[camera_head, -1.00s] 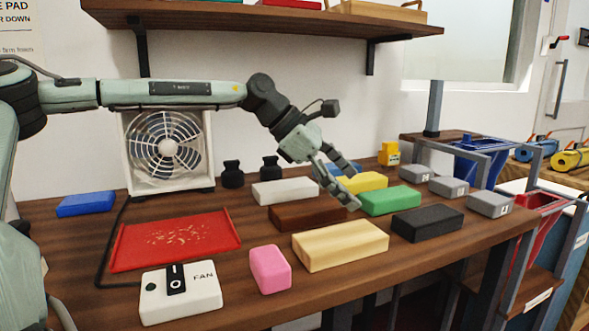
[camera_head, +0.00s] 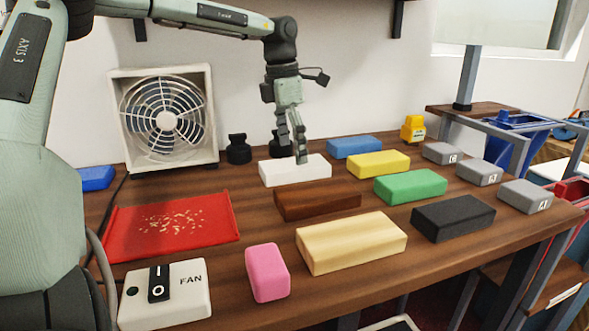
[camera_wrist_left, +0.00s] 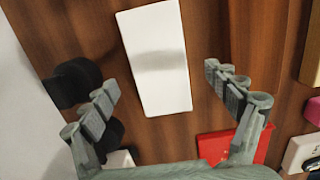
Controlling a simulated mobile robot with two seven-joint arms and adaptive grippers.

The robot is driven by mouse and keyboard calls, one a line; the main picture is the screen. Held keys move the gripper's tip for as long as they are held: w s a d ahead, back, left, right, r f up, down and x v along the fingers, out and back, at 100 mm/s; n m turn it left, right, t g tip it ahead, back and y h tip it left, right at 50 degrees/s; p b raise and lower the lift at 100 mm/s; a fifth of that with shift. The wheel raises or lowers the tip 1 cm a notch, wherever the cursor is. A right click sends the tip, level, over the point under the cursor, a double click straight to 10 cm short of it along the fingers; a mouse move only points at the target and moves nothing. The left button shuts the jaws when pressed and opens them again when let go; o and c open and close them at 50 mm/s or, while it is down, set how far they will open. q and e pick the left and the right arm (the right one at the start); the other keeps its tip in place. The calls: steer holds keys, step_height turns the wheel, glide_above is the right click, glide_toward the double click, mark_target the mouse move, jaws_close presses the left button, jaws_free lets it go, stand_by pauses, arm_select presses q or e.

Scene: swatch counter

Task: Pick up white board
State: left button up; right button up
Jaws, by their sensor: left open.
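The white board (camera_head: 280,173) lies flat on the wooden counter behind the brown board (camera_head: 330,201). My left gripper (camera_head: 292,150) points down just above it, open and empty. In the left wrist view the white board (camera_wrist_left: 156,58) lies lengthwise between the two spread fingers of the left gripper (camera_wrist_left: 160,82), with a gap on each side and a soft shadow across it. In the head view a finger covers a little of the board's back edge. My right gripper is not in view.
A yellow board (camera_head: 379,165), a blue board (camera_head: 354,147) and a green board (camera_head: 411,187) lie to the right. Dark knobbed weights (camera_head: 238,150) and a fan (camera_head: 165,118) stand at left behind. A red tray (camera_head: 120,245) lies front left. A shelf hangs above.

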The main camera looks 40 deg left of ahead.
arm_select(q)
steer(key=shift+w+f, duration=0.2)
steer(key=shift+f, duration=1.25)
steer(key=c, duration=1.4)
